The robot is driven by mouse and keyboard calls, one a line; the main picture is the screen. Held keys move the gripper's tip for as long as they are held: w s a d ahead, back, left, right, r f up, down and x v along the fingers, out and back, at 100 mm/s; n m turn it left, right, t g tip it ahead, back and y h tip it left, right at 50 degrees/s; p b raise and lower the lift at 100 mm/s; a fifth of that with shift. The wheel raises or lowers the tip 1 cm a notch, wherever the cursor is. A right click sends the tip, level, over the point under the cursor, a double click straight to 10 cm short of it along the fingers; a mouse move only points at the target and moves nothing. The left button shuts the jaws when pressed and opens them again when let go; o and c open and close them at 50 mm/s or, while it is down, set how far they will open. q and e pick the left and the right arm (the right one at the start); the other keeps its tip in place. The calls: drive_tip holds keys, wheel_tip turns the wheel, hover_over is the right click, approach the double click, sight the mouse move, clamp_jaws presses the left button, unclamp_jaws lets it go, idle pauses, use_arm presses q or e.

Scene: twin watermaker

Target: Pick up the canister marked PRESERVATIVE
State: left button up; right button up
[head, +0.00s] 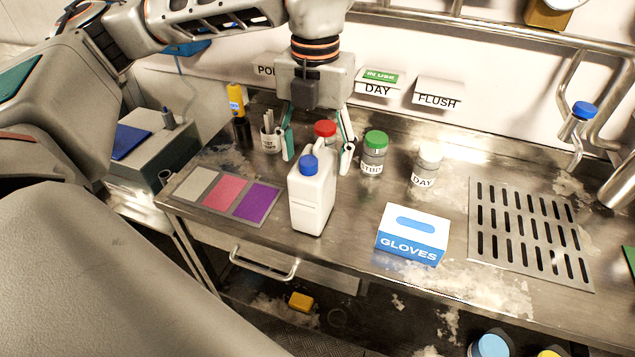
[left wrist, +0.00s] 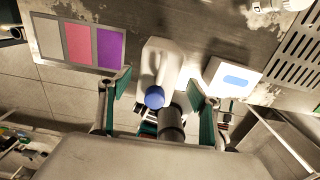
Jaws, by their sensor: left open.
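A white canister with a handle (head: 312,200) and a blue cap stands upright on the steel counter. No PRESERVATIVE marking can be read on its visible sides. My left gripper (head: 317,163) points down at the canister's top, its open fingers spread left and right of it in the picture. The canister's top partly overlaps the space between the fingers, and contact cannot be told. In the left wrist view the canister (left wrist: 160,62) shows between the two open fingers (left wrist: 158,88), with its blue cap near their tips. My right gripper is not in view.
Jars with red (head: 325,129), green (head: 374,150) and white (head: 429,160) caps stand behind and to the right. A GLOVES box (head: 412,245) is right of the canister. A coloured mat (head: 227,193) lies left; a slotted drain (head: 527,232) is far right. Wall rails run behind.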

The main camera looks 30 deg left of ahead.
use_arm(q)
drive_tip(key=shift+s+f, duration=0.3)
drive_tip(key=shift+f, duration=0.6)
wheel_tip(320, 180, down, 5)
drive_tip(key=shift+a+r, duration=0.1)
drive_tip(key=shift+w, duration=0.1)
clamp_jaws()
